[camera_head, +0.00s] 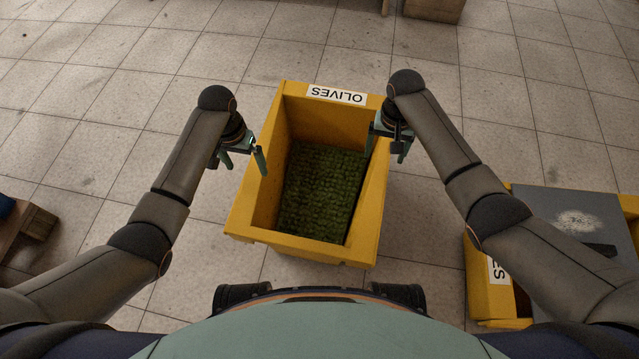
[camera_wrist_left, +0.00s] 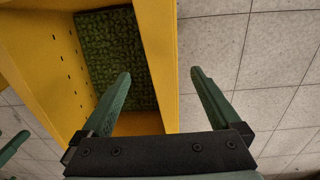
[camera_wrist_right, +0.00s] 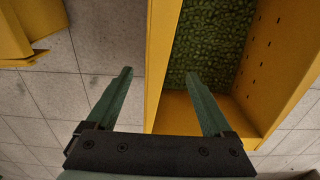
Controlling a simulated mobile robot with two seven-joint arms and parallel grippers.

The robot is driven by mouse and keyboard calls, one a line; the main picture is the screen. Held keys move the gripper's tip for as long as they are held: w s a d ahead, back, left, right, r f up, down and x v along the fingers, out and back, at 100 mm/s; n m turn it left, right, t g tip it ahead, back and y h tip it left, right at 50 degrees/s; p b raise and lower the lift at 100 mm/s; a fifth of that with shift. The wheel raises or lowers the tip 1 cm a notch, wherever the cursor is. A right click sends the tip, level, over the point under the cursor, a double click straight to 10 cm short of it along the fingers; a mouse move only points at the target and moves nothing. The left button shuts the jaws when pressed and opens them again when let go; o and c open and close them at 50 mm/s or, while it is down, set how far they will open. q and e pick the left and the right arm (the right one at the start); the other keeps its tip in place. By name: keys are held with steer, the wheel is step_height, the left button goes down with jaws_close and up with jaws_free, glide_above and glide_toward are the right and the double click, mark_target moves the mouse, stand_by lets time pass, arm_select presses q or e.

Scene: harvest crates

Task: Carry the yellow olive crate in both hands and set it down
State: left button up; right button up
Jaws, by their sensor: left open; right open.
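The yellow olive crate (camera_head: 262,205) sits upright on the tiled floor in front of me. Its label reads OLIVES, upside down to me, on the far wall, and a dark green mass of olives (camera_head: 322,190) lies inside. My left gripper (camera_head: 243,161) is open and empty at the left wall. In the left wrist view the wall (camera_wrist_left: 158,60) shows between its fingers (camera_wrist_left: 160,78). My right gripper (camera_head: 390,152) is open at the right wall, which shows between its fingers (camera_wrist_right: 160,74) in the right wrist view (camera_wrist_right: 163,60). I cannot tell whether either gripper touches the crate.
Another yellow crate (camera_head: 490,298) stands at the lower right, with a grey panel (camera_head: 570,215) over it, partly behind my right arm. A wooden piece (camera_head: 35,222) is at the left edge and a wooden box (camera_head: 434,9) at the top.

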mark_target(253, 181)
arm_select(q)
steer(key=f, duration=0.8)
steer(key=shift+s+d, duration=0.1)
steer(key=shift+d, duration=0.1)
arm_select(e)
step_height(253, 181, down, 8)
steer(key=shift+r, duration=0.1)
arm_select(q)
steer(key=shift+f, duration=0.5)
arm_select(e)
steer(key=shift+w+f, duration=0.1)
steer(key=shift+f, duration=0.5)
arm_select(q)
steer(key=shift+f, duration=0.5)
arm_select(e)
steer(key=shift+f, duration=0.5)
arm_select(q)
steer(key=shift+f, duration=0.1)
arm_select(e)
steer(key=shift+f, duration=0.1)
arm_select(q)
steer(key=c, duration=1.3)
arm_select(e)
steer(key=c, duration=1.3)
arm_select(q)
jaws_close()
arm_select(e)
jaws_close()
